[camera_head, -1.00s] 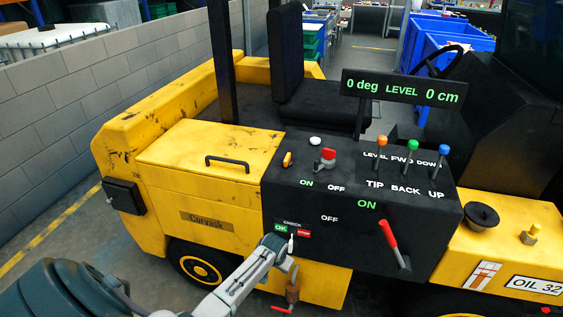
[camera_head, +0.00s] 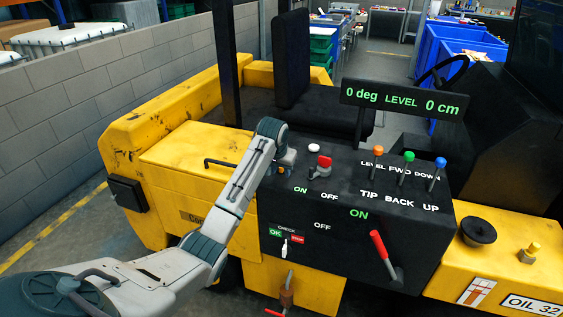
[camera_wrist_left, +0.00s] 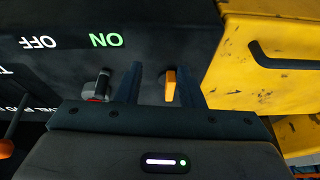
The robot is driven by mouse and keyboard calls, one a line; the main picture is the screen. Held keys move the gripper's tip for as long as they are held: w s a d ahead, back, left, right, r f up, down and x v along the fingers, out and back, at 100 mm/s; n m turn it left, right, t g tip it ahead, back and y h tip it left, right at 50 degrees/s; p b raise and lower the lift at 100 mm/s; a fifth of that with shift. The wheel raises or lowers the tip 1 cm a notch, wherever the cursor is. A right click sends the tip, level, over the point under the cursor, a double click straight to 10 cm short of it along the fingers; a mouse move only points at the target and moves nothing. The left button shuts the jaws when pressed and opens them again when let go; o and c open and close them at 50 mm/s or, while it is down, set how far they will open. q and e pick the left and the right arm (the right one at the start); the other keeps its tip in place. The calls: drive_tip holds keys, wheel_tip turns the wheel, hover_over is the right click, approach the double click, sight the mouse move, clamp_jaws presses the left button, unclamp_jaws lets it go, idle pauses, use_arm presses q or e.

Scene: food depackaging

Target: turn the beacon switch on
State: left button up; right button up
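A small orange switch (camera_wrist_left: 170,86) stands on the top of the black control panel (camera_head: 335,205); no label naming a beacon is readable. My left gripper (camera_wrist_left: 162,76) is open, with its two dark fingers on either side of the orange switch; contact cannot be seen. In the head view, my left gripper (camera_head: 281,163) covers most of that switch. A red knob switch (camera_head: 322,165) stands to its right, outside the fingers; it also shows in the wrist view (camera_wrist_left: 99,85). Green "ON" and white "OFF" print lies in front of these switches. My right gripper is not in view.
A white button (camera_head: 314,148) sits behind the switches. Orange, green and blue levers (camera_head: 408,168) stand right, under a display (camera_head: 403,99) reading 0 deg, LEVEL, 0 cm. A red-handled lever (camera_head: 380,249) is on the front. A black handle (camera_wrist_left: 287,60) rises from the yellow cover.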

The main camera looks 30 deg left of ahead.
use_arm(q)
drive_tip(key=w+a+r, duration=0.3)
drive_tip(key=w+r, duration=0.1)
drive_tip(key=r, duration=0.3)
drive_tip(key=shift+n, duration=0.4)
drive_tip(key=p+x, duration=0.3)
drive_tip(key=x, duration=0.6)
drive_tip(key=shift+d+f, duration=0.1)
drive_tip(key=shift+f, duration=0.05)
drive_tip(key=shift+w+f, duration=0.15)
drive_tip(key=shift+f, duration=0.5)
drive_tip(key=shift+c, duration=0.2)
drive_tip(key=c, duration=0.7)
clamp_jaws()
